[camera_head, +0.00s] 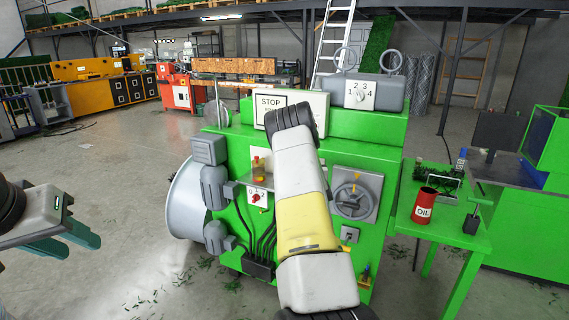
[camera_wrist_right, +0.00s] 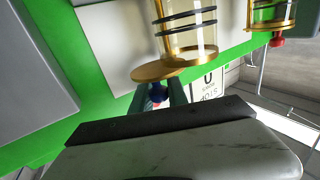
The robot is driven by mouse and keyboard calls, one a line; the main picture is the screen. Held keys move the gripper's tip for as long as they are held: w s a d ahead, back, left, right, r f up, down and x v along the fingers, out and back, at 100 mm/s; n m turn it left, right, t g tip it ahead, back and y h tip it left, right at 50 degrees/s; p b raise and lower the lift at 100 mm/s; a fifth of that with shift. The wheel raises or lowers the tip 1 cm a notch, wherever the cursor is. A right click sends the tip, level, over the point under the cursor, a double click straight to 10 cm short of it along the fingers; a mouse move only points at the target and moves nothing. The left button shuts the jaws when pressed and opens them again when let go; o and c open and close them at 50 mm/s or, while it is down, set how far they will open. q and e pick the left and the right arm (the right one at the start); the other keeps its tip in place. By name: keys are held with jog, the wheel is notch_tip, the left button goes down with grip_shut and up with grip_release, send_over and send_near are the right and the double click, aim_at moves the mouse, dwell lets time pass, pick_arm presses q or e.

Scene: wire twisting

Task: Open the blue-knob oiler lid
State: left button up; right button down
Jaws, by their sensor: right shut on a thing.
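The blue-knob oiler shows upside down in the right wrist view as a clear cylinder (camera_wrist_right: 190,30) with dark rings and gold trim. Its round gold lid (camera_wrist_right: 150,72) sits off-centre from the cylinder, out to the left in that view. My right gripper (camera_wrist_right: 160,97) is shut on the blue knob (camera_wrist_right: 157,91) of this lid. In the head view my right arm covers that gripper and this oiler. My left gripper (camera_head: 72,242) is at the left edge of the head view, with its two fingers apart and empty, away from the machine.
A second oiler (camera_wrist_right: 272,14) with a red knob (camera_wrist_right: 277,42) stands close by. The green machine (camera_head: 330,135) carries a STOP sign (camera_head: 270,101), a handwheel (camera_head: 353,200) and a red switch (camera_head: 256,198). A red oil can (camera_head: 425,205) stands on the green side table (camera_head: 450,237).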

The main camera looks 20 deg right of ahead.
jog(key=shift+w+d+n+t+y, duration=0.15)
jog(key=shift+n+t+y, duration=0.15)
jog(key=shift+n+y, duration=0.65)
jog(key=shift+r+y, duration=0.1)
jog(key=shift+y, duration=0.15)
jog(key=c, duration=1.3)
grip_release()
jog(key=shift+m+h, duration=0.35)
jog(key=shift+h, duration=0.05)
